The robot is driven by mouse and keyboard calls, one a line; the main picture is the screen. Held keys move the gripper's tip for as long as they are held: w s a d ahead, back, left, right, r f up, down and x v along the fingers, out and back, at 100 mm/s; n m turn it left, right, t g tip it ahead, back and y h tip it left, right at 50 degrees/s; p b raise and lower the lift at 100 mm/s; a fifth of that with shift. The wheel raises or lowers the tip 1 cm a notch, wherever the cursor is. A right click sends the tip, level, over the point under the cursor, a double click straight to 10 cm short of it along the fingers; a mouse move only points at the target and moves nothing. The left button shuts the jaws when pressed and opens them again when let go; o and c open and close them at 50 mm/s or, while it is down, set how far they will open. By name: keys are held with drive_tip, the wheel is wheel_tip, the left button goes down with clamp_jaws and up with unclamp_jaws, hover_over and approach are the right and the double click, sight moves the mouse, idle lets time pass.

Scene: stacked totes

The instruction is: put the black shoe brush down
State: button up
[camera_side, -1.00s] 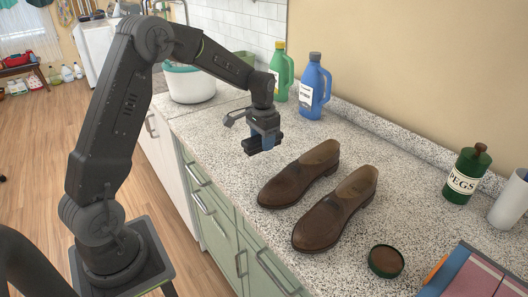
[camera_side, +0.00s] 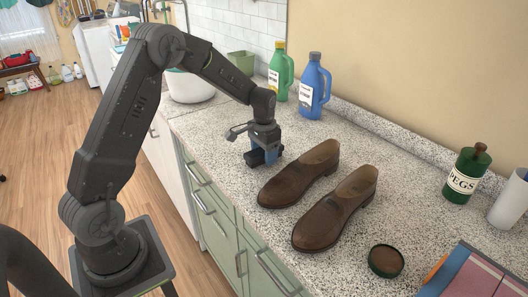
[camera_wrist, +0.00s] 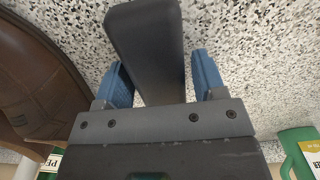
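The black shoe brush (camera_side: 262,157) is low at the counter, left of the brown shoes in the side view. It looks to be resting on the worktop, though its underside is hidden. My gripper (camera_side: 265,151) is right above and around it. In the wrist view the brush (camera_wrist: 148,40) lies between my two blue fingertips (camera_wrist: 161,80). A narrow strip of counter shows between the brush and the right finger; the left finger is very close to the brush. The fingers look slightly open around it.
Two brown shoes (camera_side: 318,208) stand just right of my gripper. A blue bottle (camera_side: 312,88) and a green bottle (camera_side: 280,75) stand behind it. A round polish tin (camera_side: 385,261) and a green peg jar (camera_side: 466,175) are farther right. The counter's front edge is close by.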

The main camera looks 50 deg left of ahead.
drive_tip(key=shift+o, duration=0.6)
drive_tip(key=shift+r, duration=0.1)
wheel_tip(320, 180, up, 11)
drive_tip(key=s+d+r+t, duration=0.1)
drive_tip(key=s+d+r, duration=0.4)
drive_tip(key=r, duration=0.1)
drive_tip(key=s+d+t, duration=0.1)
drive_tip(key=s+d, duration=0.2)
drive_tip(key=s, duration=0.3)
drive_tip(key=s+d+r+t, duration=0.1)
drive_tip(key=s+d+t, duration=0.1)
drive_tip(key=s+d, duration=0.2)
drive_tip(key=s+d+r+t, duration=0.1)
drive_tip(key=s+d, duration=0.3)
drive_tip(key=s, duration=0.6)
drive_tip(key=shift+s+t, duration=0.25)
drive_tip(key=shift+t, duration=0.05)
